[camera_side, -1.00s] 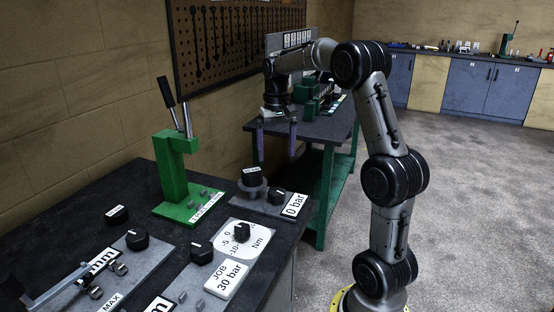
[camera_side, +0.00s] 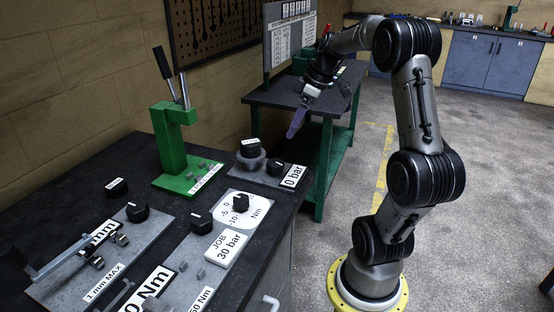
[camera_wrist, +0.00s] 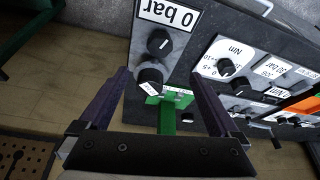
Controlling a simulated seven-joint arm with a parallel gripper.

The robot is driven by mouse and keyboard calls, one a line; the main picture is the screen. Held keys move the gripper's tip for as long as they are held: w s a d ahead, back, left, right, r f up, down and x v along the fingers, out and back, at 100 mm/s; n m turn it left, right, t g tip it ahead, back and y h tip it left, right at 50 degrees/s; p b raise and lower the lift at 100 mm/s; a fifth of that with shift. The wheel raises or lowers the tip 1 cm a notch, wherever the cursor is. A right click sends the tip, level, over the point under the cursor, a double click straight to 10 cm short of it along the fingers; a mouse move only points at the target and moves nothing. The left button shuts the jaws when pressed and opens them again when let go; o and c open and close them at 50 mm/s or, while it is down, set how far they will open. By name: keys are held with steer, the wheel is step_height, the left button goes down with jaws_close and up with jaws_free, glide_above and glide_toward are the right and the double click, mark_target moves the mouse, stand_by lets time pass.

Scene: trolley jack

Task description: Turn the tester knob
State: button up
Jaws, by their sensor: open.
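A grey plate with a "0 bar" label (camera_side: 292,176) sits at the far right corner of the dark bench. It carries a black knob (camera_side: 275,166) beside the label and a dark capped cup (camera_side: 250,149) with a small white tag. In the wrist view the knob (camera_wrist: 160,42) lies just beyond the fingertips, and the tagged cap (camera_wrist: 150,78) appears between the fingers. My gripper (camera_side: 296,124) is open and empty, tilted, above and behind the plate, apart from it. Its two fingers show in the wrist view (camera_wrist: 160,74).
Nearby stand a Nm dial (camera_side: 240,203), a "JOB 30 bar" card (camera_side: 226,246), a green press (camera_side: 170,150) with upright levers, and more black knobs (camera_side: 200,223). A green-legged table (camera_side: 330,150) is behind. Open floor lies to the right.

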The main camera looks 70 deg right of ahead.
mark_target(275, 162)
steer(key=x, duration=1.3)
steer(key=shift+f, duration=0.4)
steer(key=c, duration=1.4)
steer(key=shift+o, duration=0.2)
steer(key=shift+m, duration=0.4)
steer(key=m+h, duration=0.2)
steer(key=m, duration=0.3)
steer(key=shift+a, duration=0.15)
steer(key=m+h, duration=0.1)
steer(key=m, duration=0.2)
steer(key=m+g+h, duration=0.1)
steer(key=m, duration=0.2)
steer(key=shift+w+a+r+g, duration=0.1)
steer(key=shift+w+g, duration=0.05)
steer(key=shift+g, duration=0.15)
steer(key=shift+m, duration=0.5)
